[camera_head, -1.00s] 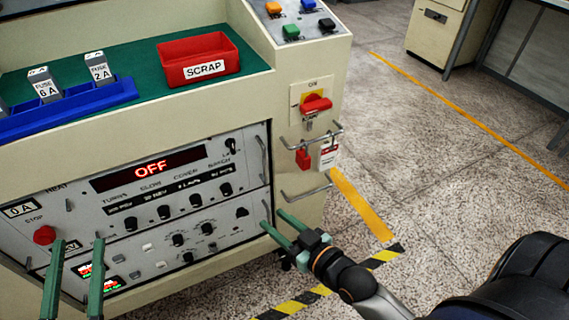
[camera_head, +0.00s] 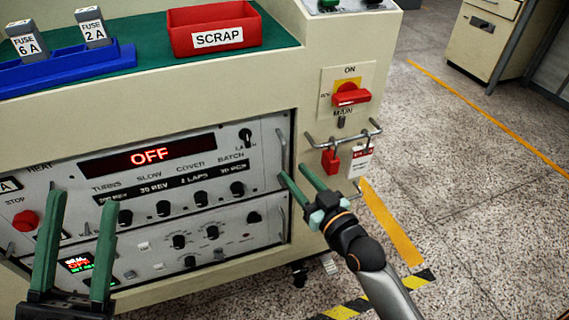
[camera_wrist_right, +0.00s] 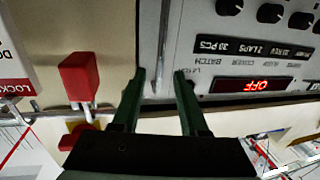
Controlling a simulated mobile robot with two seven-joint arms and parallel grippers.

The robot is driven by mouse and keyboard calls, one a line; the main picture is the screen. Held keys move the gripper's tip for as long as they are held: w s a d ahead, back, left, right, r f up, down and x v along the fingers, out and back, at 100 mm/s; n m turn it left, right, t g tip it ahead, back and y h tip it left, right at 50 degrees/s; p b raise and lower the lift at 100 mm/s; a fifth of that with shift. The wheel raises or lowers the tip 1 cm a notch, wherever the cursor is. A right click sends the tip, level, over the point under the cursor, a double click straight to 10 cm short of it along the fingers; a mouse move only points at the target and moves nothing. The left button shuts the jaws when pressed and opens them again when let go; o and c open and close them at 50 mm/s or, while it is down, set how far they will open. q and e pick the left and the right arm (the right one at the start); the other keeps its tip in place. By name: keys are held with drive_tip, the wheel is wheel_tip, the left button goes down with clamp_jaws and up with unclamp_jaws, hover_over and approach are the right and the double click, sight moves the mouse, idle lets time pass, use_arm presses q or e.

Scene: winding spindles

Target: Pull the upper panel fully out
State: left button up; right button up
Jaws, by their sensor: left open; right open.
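The upper panel (camera_head: 172,172) is a grey front with a red OFF display, a row of knobs and a red stop button. It sits in the cream cabinet, above the lower panel (camera_head: 205,246). Its right handle (camera_head: 283,148) is a thin upright bar. My right gripper (camera_head: 292,172) is open at this handle's lower part. In the right wrist view the handle (camera_wrist_right: 164,40) stands between the open fingers (camera_wrist_right: 159,76), with gaps to both. My left gripper (camera_head: 82,200) is open and empty before the panel's left part. It hides part of both panels' left side.
A red padlock (camera_head: 331,160) and a tag (camera_head: 360,162) hang from a bar right of my right gripper, below the red main switch (camera_head: 351,95). The lower panel's right handle (camera_head: 283,222) is just below. A scrap bin (camera_head: 214,29) and blue fuse rack (camera_head: 68,70) stand on top.

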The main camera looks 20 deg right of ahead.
sight(285, 163)
drive_tip(key=shift+b+x, duration=0.7)
drive_tip(key=shift+x, duration=2.15)
clamp_jaws()
